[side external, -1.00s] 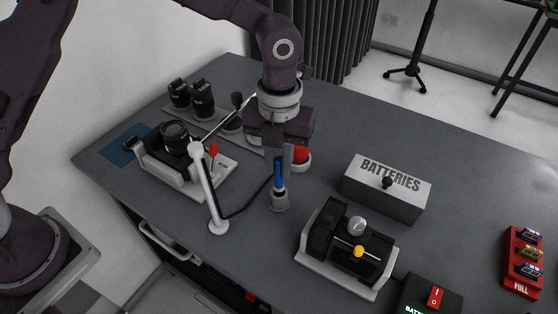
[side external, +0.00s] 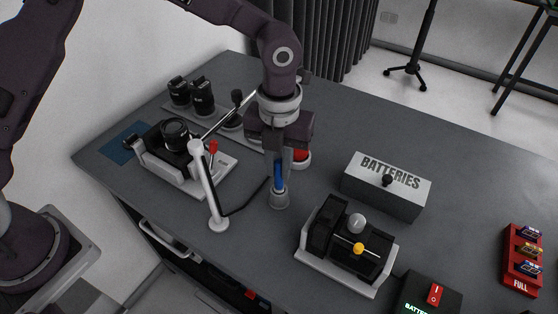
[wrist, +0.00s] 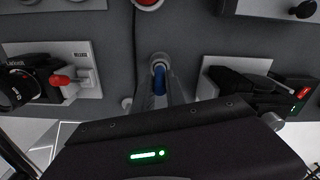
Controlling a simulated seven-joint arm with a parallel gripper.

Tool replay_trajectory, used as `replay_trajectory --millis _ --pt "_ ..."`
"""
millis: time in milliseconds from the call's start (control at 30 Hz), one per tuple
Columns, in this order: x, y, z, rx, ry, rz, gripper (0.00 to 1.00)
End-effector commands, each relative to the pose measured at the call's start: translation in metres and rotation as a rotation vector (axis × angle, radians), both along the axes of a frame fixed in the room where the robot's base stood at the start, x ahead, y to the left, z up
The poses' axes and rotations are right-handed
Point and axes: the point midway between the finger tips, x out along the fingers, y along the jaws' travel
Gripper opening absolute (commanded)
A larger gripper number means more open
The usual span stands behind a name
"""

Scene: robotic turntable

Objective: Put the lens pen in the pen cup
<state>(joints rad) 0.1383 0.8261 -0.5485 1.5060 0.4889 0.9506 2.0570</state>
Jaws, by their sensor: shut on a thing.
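The lens pen (side external: 279,177) is a blue upright stick between the fingers of my gripper (side external: 279,172), which is shut on it. Its lower end is at the mouth of the grey pen cup (side external: 279,200); how deep it sits inside cannot be told. In the wrist view the blue pen (wrist: 160,81) shows between the fingertips of my gripper (wrist: 160,88), with the cup's round rim (wrist: 158,60) just beyond it.
A white lamp-like stand (side external: 214,190) rises left of the cup. A camera on a white base (side external: 180,150) is further left. A black device (side external: 350,245) and a BATTERIES box (side external: 385,190) stand to the right. A red button (side external: 301,155) is behind the cup.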

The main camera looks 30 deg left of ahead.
Motion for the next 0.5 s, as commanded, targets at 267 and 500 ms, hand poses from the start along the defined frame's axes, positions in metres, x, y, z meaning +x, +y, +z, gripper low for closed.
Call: replay_trajectory --millis 267,500 --pt "0.000 0.000 -0.007 0.000 0.001 0.000 0.00" --pt "-0.001 0.000 -0.013 -0.001 0.002 0.000 0.00"
